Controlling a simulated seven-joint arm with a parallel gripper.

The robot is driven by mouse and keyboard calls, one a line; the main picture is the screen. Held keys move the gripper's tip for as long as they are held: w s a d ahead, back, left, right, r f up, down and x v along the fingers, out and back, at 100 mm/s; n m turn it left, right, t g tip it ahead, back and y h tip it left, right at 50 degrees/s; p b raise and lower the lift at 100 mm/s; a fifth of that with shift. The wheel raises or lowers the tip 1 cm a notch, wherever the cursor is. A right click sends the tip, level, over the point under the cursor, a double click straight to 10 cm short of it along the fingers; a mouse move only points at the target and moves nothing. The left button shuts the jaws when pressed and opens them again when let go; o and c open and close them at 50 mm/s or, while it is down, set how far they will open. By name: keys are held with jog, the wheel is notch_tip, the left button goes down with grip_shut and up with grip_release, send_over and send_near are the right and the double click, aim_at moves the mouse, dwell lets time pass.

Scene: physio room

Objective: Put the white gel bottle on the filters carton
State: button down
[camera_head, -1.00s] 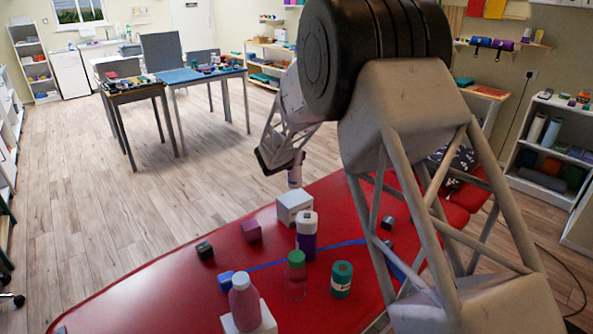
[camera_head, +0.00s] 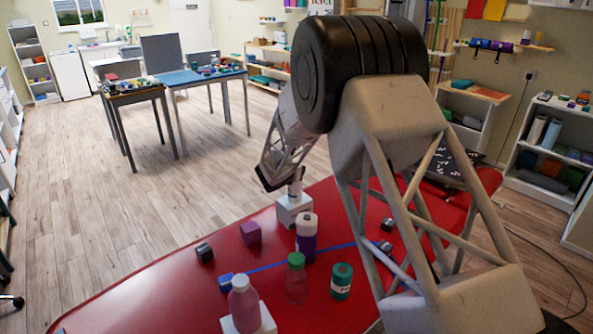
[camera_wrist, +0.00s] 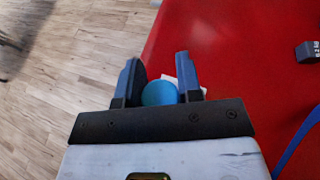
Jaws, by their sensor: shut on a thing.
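My gripper (camera_head: 292,187) is shut on the white gel bottle (camera_head: 297,188), which is upright and partly hidden by the fingers. In the wrist view, a round blue cap (camera_wrist: 159,93) sits between the two dark fingers of my gripper (camera_wrist: 158,85). A white carton (camera_head: 290,213), which I take as the filters carton, stands at the far edge of the red table. The bottle is right over its top; I cannot tell whether they touch. A corner of this carton shows behind the cap in the wrist view (camera_wrist: 170,79). No label on it is readable.
On the red table (camera_head: 150,290), a purple-and-white bottle (camera_head: 306,240) stands close in front of the carton. A purple cube (camera_head: 250,232), a dark cube (camera_head: 204,252), a green-capped bottle (camera_head: 297,282) and a teal jar (camera_head: 341,282) stand nearer. A pink bottle (camera_head: 243,305) stands on another white box.

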jog(key=shift+f, duration=0.1)
dwell(0.3)
jog(key=c, duration=0.8)
grip_release()
jog(key=shift+v, duration=6.05)
jog(key=shift+r, duration=0.2)
